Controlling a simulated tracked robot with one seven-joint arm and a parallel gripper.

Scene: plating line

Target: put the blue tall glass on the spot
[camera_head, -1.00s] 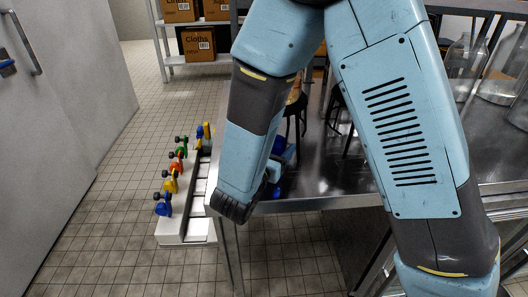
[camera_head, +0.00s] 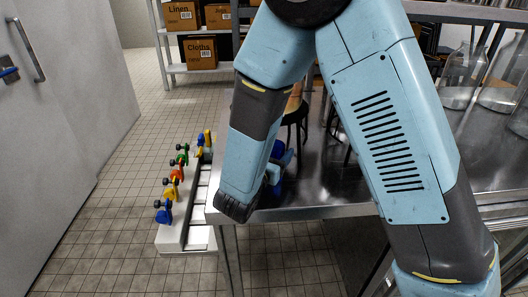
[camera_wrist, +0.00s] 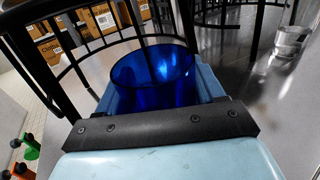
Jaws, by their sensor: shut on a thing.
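The blue tall glass (camera_wrist: 150,80) is translucent deep blue and stands between the fingers of my gripper (camera_wrist: 160,90) in the wrist view. My gripper is shut on it. Its rim shows, but its lower part is hidden by the gripper body. In the head view, only pieces of the blue glass (camera_head: 278,149) show beside my forearm, with my gripper (camera_head: 274,172) mostly hidden, over the near left part of the steel table (camera_head: 330,190). I cannot tell whether the glass touches the table. I cannot make out the spot.
Black wire-framed stands (camera_head: 296,112) are close behind the glass. Clear glass vessels (camera_head: 461,75) stand at the right. A white rack (camera_head: 172,238) with several coloured handles is left of the table. Shelves with cartons (camera_head: 199,53) are at the back. Tiled floor is open on the left.

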